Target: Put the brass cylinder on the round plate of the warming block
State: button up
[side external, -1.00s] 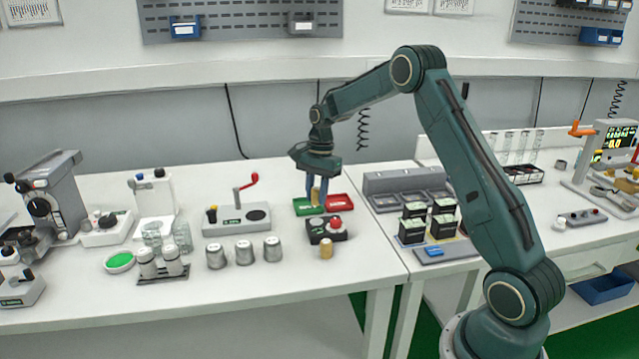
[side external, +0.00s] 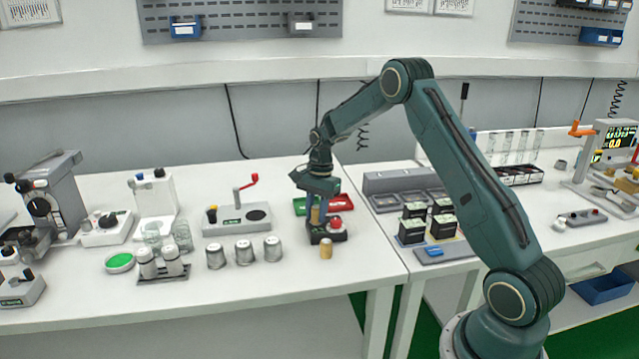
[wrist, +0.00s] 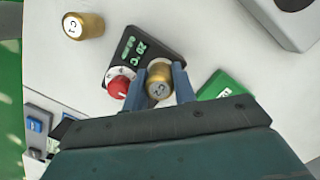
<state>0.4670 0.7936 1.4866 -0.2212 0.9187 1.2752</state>
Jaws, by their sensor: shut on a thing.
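A brass cylinder marked on top (wrist: 159,86) is between the two fingers of my gripper (wrist: 162,84), which is shut on it. The side view shows this cylinder (side external: 315,215) upright over the left part of the dark warming block (side external: 334,238). The warming block (wrist: 150,45) has a display and a red knob (wrist: 118,88) beside the held cylinder. Another brass cylinder (side external: 326,250), marked C1 in the wrist view (wrist: 84,25), stands on the table in front of the block.
Several metal cups (side external: 245,252) stand to the left, near a device with a red-handled lever (side external: 240,220). Dark-cased items (side external: 411,231) stand right. The table front is clear.

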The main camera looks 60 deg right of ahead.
jog(key=shift+f, duration=0.15)
jog(key=o, duration=1)
jog(key=r, duration=0.4)
jog(key=d+r, duration=0.1)
jog(key=r, duration=0.7)
jog(key=shift+d+r, duration=0.15)
jog(key=shift+d, duration=0.25)
